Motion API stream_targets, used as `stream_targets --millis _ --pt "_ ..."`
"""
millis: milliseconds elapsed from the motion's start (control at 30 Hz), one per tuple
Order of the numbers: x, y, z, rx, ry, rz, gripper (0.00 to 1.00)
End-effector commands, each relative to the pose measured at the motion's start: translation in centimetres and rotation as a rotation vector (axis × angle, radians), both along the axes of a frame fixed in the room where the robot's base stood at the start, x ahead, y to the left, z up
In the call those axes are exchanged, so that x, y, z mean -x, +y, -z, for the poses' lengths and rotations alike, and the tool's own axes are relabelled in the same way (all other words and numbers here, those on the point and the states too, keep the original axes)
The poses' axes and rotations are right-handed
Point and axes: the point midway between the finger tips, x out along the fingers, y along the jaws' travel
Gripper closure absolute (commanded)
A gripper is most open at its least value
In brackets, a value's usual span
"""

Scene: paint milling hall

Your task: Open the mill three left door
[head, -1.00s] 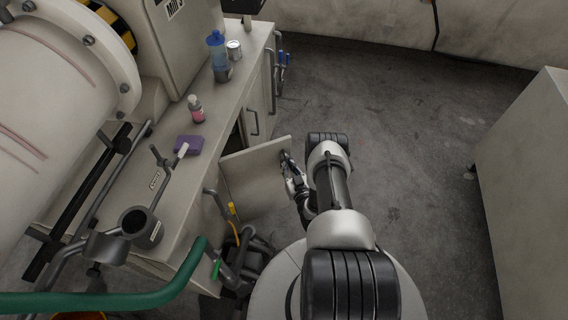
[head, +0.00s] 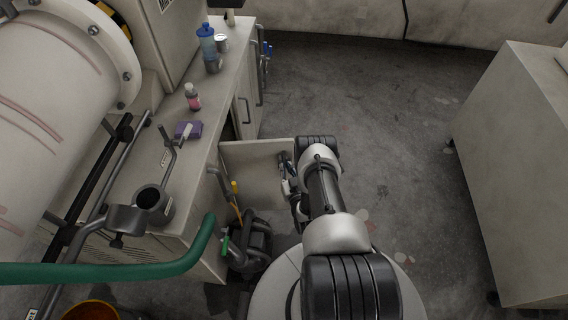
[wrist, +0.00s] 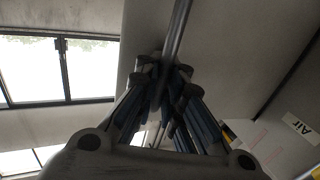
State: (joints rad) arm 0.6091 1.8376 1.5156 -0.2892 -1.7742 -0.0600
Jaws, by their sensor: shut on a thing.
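The left door (head: 248,172) of the bench cabinet is a pale panel. In the head view it stands swung out from the cabinet front, with a dark gap (head: 227,130) behind its hinge side. My gripper (head: 287,172) is at the door's outer end, partly hidden by my arm. In the wrist view my gripper (wrist: 166,82) is shut around the grey bar handle (wrist: 179,28), which runs up along the pale door panel (wrist: 225,60). The other cabinet door (head: 243,108), farther along, is shut.
The bench top (head: 205,115) holds a blue-capped bottle (head: 206,42), a can (head: 221,43), a pink bottle (head: 192,97) and a purple sponge (head: 188,130). A green hose (head: 150,270) and a dark machine (head: 248,245) are near the door. Floor (head: 370,110) is open; a pale cabinet (head: 515,150) stands right.

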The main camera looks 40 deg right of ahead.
Motion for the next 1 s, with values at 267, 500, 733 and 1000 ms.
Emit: stream_targets --millis 267,500,733,1000 --pt "0.2 -0.4 0.0 0.001 0.000 0.011 0.92" --pt "0.2 -0.2 0.0 0.000 0.001 0.008 0.76" --pt "0.1 -0.1 0.0 0.000 0.001 0.005 0.71" --pt "1.2 0.2 0.1 -0.001 0.003 0.005 0.71"
